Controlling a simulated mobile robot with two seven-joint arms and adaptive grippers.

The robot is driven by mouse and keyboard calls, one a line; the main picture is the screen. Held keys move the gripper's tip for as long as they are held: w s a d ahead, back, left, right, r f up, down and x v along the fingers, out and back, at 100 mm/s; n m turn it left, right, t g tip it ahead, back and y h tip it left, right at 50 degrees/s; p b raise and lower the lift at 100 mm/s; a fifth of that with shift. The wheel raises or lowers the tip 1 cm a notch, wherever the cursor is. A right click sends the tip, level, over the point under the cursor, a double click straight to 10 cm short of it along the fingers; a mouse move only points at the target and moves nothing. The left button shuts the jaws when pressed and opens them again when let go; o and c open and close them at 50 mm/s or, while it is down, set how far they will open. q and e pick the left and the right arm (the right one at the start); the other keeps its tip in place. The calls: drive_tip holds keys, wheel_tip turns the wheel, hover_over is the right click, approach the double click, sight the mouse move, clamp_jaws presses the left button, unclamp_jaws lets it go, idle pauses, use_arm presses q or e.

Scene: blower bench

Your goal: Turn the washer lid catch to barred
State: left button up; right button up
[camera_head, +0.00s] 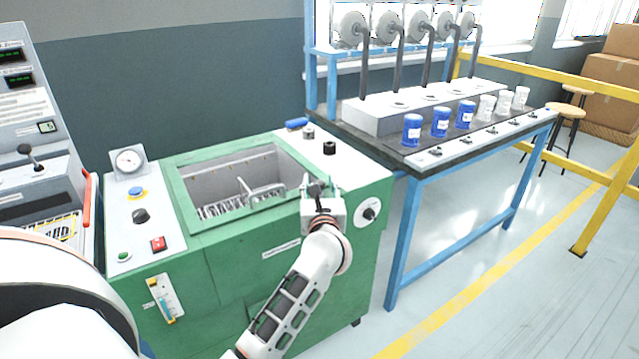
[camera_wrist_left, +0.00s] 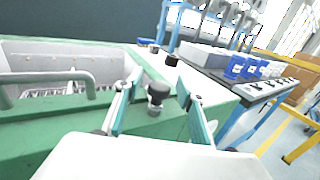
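The washer (camera_head: 225,262) is a green cabinet with a white top and a rectangular tank opening. In the left wrist view, a small dark knob on a grey stem, seemingly the lid catch (camera_wrist_left: 157,93), stands on the green rim beside the opening. My left gripper (camera_head: 318,189) is over the right side of that rim and largely covers the knob in the head view. In the left wrist view its two teal-lined fingers (camera_wrist_left: 158,88) are open, one on each side of the knob, with gaps visible. The catch's setting is not readable. My right gripper is not in view.
A grey bar handle (camera_head: 262,190) crosses the tank opening. A black knob (camera_head: 329,148) and a blue item (camera_head: 296,123) are on the top behind. A round dial (camera_head: 368,212) is on the front. A blue-framed bench (camera_head: 470,150) with several jars stands right.

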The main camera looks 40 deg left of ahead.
use_arm(q)
drive_tip(key=shift+w, duration=0.1)
clamp_jaws()
drive_tip(key=shift+f+n+g+y+b, duration=0.15)
drive_tip(key=shift+n+g+y+b, duration=0.15)
drive_tip(key=shift+y+b, duration=0.1)
drive_tip(key=shift+f+n+g+y+b, duration=0.1)
drive_tip(key=shift+n+g+y+b, duration=0.35)
drive_tip(key=shift+n+g+y, duration=0.45)
drive_tip(key=shift+g+y, duration=0.1)
drive_tip(key=shift+a+r+n+g+y+b, duration=0.1)
drive_tip(key=shift+r+n+g+y+b, duration=0.2)
drive_tip(key=shift+g+b, duration=0.1)
unclamp_jaws()
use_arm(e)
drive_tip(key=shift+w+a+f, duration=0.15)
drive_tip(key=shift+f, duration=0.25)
